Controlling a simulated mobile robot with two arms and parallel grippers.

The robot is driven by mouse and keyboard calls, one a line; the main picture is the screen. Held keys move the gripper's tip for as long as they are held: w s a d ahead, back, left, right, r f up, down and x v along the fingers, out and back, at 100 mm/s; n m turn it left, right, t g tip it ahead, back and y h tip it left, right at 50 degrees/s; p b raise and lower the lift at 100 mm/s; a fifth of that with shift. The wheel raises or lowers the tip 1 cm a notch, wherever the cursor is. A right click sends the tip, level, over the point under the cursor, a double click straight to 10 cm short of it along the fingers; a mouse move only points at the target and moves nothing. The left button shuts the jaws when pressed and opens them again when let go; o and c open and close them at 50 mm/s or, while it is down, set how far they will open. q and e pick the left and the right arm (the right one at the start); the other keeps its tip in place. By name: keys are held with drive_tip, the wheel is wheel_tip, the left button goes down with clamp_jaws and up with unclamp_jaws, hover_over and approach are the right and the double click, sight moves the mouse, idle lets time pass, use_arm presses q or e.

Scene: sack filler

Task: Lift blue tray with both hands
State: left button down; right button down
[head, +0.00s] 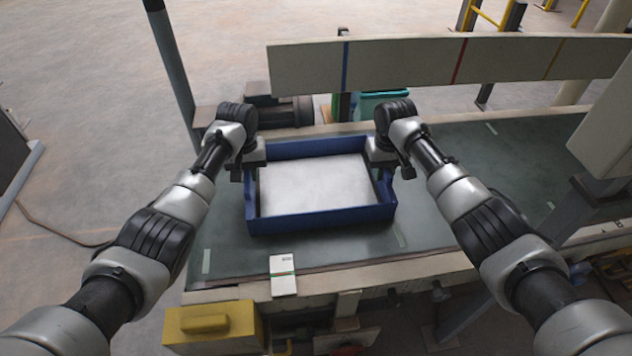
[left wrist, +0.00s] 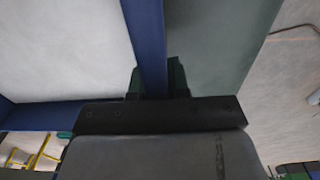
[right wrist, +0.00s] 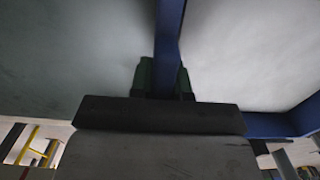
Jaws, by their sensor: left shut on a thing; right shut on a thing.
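The blue tray (head: 322,219) is a shallow rectangular box with a white, flat filling or bottom. In the head view it sits level on or just over the green belt; I cannot tell if there is a gap beneath it. My left gripper (head: 248,172) is shut on its left wall, which runs between the fingers in the left wrist view (left wrist: 148,45). My right gripper (head: 387,168) is shut on its right wall, which also runs between the fingers in the right wrist view (right wrist: 168,45). The fingertips are partly hidden.
The green belt (head: 470,150) is clear to the right of the tray. A long beige rail (head: 420,64) stands behind it. A small white box (head: 283,274) lies at the front edge. A yellow box (head: 212,326) is below, at the front left. A grey post (head: 172,65) stands at the back left.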

use_arm(q)
drive_tip(key=shift+r, duration=0.1)
use_arm(e)
drive_tip(key=shift+r, duration=0.15)
